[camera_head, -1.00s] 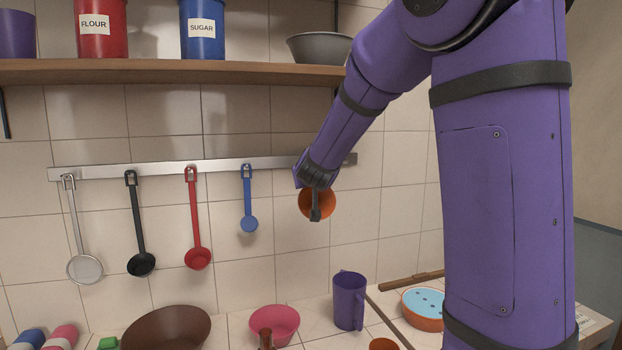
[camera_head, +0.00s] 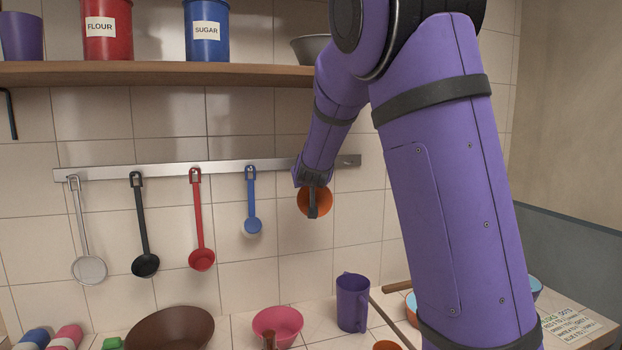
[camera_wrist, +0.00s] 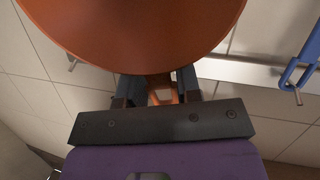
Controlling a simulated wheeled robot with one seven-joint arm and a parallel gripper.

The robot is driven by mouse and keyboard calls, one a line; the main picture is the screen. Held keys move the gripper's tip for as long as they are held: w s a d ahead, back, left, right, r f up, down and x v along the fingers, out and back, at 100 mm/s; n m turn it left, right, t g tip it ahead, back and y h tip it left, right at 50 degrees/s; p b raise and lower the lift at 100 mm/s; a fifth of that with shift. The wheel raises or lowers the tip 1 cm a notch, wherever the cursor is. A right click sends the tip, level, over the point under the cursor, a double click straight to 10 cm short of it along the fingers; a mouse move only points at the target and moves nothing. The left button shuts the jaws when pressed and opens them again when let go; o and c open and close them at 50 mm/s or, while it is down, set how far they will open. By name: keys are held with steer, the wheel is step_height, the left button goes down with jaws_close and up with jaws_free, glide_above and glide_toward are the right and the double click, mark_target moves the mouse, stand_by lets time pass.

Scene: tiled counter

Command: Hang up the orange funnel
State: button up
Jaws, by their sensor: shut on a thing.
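The orange funnel (camera_head: 322,202) is in my gripper (camera_head: 313,212), close to the tiled wall at the right part of the metal rail (camera_head: 225,167). In the wrist view the funnel's wide cone (camera_wrist: 140,30) fills the top, and my gripper (camera_wrist: 160,90) is shut on its narrow orange handle part below. A bare hook (camera_wrist: 73,64) shows left of the handle in the wrist view. The funnel's hidden side and whether it touches a hook cannot be told.
The shelf (camera_head: 150,73) runs above. A purple mug (camera_head: 352,302), pink bowl (camera_head: 277,325) and brown bowl (camera_head: 170,328) stand on the counter below.

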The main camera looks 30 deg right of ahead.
steer(key=shift+w+a+x, duration=0.1)
steer(key=shift+a+x, duration=0.05)
steer(key=shift+x, duration=0.65)
steer(key=shift+w+a+x, duration=0.1)
steer(key=shift+a+x, duration=0.05)
steer(key=shift+x, duration=0.65)
steer(key=shift+w+a+x, duration=0.1)
steer(key=shift+a+x, duration=0.1)
steer(key=shift+x, duration=0.6)
steer(key=shift+r, duration=0.1)
steer(key=o, duration=1)
steer(key=v, duration=1)
steer(key=shift+s+a+r, duration=0.1)
steer(key=shift+s+a, duration=0.05)
steer(key=shift+s, duration=0.1)
